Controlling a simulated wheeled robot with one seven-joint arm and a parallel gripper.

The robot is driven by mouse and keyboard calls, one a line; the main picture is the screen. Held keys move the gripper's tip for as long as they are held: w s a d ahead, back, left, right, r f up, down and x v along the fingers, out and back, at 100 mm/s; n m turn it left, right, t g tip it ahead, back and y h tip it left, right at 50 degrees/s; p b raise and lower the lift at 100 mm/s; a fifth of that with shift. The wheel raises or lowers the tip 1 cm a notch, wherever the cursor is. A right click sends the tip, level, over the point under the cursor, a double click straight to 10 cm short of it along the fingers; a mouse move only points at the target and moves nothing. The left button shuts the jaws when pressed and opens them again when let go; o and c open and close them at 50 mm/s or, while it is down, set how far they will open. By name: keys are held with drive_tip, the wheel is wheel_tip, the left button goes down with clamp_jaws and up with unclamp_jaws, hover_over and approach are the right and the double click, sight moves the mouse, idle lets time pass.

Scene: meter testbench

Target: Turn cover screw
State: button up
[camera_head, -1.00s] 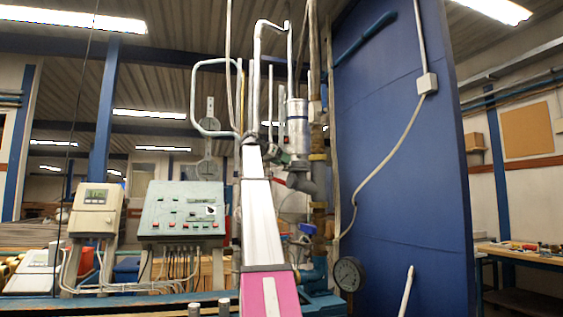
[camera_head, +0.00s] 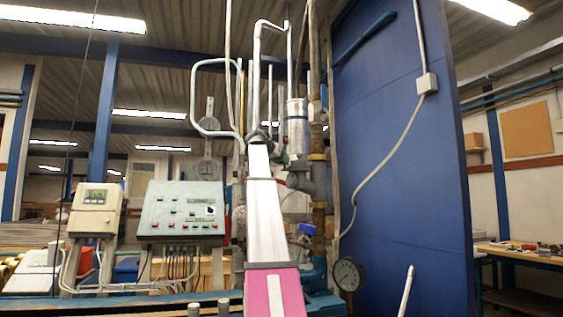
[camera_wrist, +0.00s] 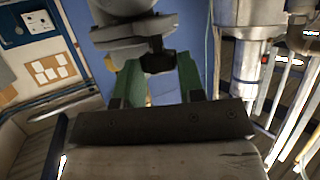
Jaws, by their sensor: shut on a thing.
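The cover screw (camera_wrist: 157,61) is a dark, angular piece under a grey round fitting (camera_wrist: 125,35) in the wrist view. My gripper (camera_wrist: 160,72) reaches up with its two green fingers on either side of the screw and is shut on it. The fingertips partly hide the screw's sides. In the head view the grey fitting (camera_head: 305,178) is on the pipework just right of my arm's far end. My arm hides most of the gripper there, and the screw cannot be made out.
Vertical pipes and a metal cylinder (camera_head: 297,125) stand close around the fitting. A blue panel (camera_head: 405,170) rises to the right. A pressure gauge (camera_head: 348,274) sits low right. A control box (camera_head: 181,211) and a meter (camera_head: 95,208) stand left.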

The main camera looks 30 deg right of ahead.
drive_tip(key=shift+s+d+n+t+y, duration=0.15)
drive_tip(key=shift+n+t+y, duration=0.45)
drive_tip(key=shift+n+t, duration=0.55)
drive_tip(key=shift+s+n+t+y, duration=0.15)
drive_tip(key=shift+n+t+y, duration=0.45)
drive_tip(key=shift+n+t, duration=0.5)
drive_tip(key=o, duration=0.9)
drive_tip(key=shift+w+m+g, duration=0.1)
drive_tip(key=shift+m+g, duration=0.15)
